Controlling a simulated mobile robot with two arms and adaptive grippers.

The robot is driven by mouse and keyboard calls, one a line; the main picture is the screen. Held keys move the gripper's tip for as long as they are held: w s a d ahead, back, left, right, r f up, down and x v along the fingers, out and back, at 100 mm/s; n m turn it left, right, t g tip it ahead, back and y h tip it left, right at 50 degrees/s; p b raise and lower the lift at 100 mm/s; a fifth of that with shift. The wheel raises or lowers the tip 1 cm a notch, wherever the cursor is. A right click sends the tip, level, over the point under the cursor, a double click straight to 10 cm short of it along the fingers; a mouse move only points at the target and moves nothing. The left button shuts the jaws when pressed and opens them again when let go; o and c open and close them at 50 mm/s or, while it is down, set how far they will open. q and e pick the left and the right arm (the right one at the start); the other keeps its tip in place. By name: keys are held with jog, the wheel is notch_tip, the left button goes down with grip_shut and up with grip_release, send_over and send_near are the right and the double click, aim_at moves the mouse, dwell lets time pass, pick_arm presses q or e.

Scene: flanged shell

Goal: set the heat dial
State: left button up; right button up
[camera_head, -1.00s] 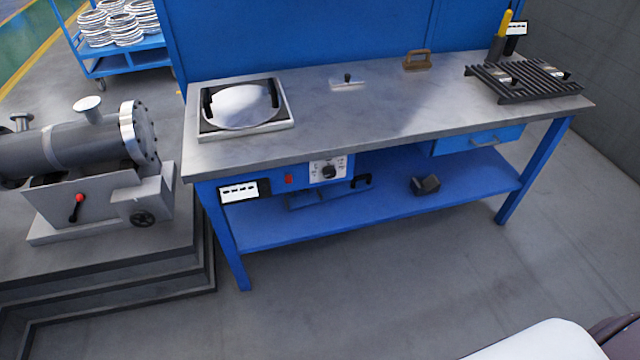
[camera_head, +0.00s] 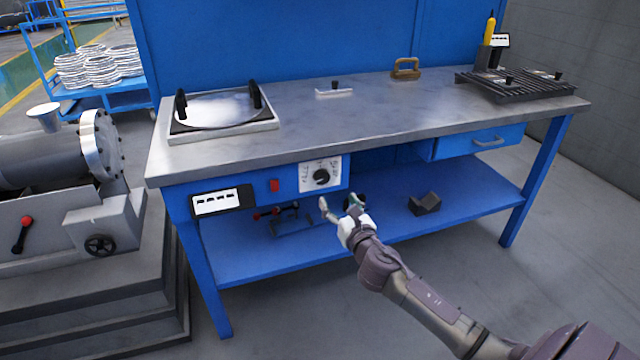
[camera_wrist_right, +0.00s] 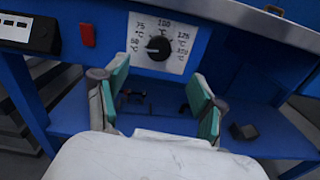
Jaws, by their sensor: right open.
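The heat dial (camera_head: 321,176) is a round black knob on a white scale plate on the front of the blue workbench. In the right wrist view the dial (camera_wrist_right: 158,47) shows with printed numbers around it, among them 75, 100 and 125. My right gripper (camera_head: 341,204) is open and empty, a little below and in front of the dial. In the right wrist view its green-padded fingers (camera_wrist_right: 160,97) stand apart, with the dial above and between them, not touched. My left gripper is not in view.
Left of the dial are a red switch (camera_head: 274,186) and a black display box (camera_head: 222,202). The benchtop (camera_head: 370,112) overhangs above. A lower shelf (camera_head: 300,250) holds a dark block (camera_head: 424,203). A drawer (camera_head: 480,141) is at right.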

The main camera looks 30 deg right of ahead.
aim_at(323, 178)
jog(key=b+x, duration=0.1)
jog(key=x, duration=0.9)
jog(key=shift+f+b, duration=0.15)
jog(key=shift+b, duration=0.15)
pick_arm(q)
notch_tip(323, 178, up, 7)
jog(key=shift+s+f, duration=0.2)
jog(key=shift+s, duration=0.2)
pick_arm(e)
jog(key=shift+w, duration=0.55)
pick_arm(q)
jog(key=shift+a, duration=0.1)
pick_arm(e)
jog(key=c, duration=1.1)
jog(key=shift+c, duration=0.2)
